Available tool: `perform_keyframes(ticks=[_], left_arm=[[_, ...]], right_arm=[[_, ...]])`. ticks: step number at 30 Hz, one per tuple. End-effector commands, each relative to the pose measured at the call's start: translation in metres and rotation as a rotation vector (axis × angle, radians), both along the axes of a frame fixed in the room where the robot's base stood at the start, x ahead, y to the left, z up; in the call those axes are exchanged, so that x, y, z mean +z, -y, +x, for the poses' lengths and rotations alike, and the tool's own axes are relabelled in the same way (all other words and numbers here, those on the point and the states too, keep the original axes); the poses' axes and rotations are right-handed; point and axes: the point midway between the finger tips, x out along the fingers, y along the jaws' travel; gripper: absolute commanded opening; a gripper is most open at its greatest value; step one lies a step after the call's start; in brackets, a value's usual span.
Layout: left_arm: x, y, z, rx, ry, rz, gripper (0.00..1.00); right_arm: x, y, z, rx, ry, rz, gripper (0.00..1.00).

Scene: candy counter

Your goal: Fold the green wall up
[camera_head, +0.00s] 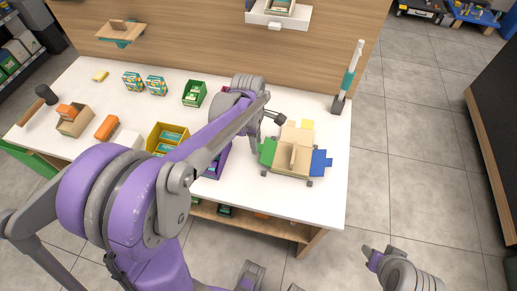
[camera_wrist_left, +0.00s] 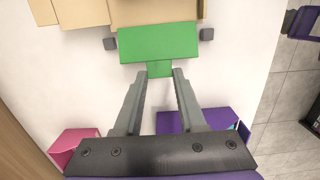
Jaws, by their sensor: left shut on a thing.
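The green wall (camera_head: 267,152) is a panel on the left side of a beige box (camera_head: 291,167). In the left wrist view the green wall (camera_wrist_left: 158,42) extends out from the box edge, with a small green tab (camera_wrist_left: 160,68) facing me. It looks folded outward; its exact tilt is hard to tell. My left gripper (camera_wrist_left: 160,74) has its fingers on either side of the tab and is shut on it. In the head view my left wrist partly hides the fingers. My right gripper (camera_head: 375,256) is low at the right, away from the counter; its jaw opening is unclear.
A blue flap (camera_head: 320,162) and a yellow flap (camera_head: 307,125) spread from the box, with small grey blocks at its corners. A purple bin (camera_head: 214,166) and yellow bin (camera_head: 166,139) stand left.

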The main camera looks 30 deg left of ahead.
Motion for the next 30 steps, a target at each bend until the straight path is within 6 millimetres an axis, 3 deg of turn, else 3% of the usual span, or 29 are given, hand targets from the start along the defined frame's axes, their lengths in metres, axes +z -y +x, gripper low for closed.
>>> perform_keyframes(ticks=[30], left_arm=[[0.019,0.016,0.004,0.000,0.000,0.000,0.22]], right_arm=[[0.013,0.000,0.003,0.000,0.006,0.000,0.50]])
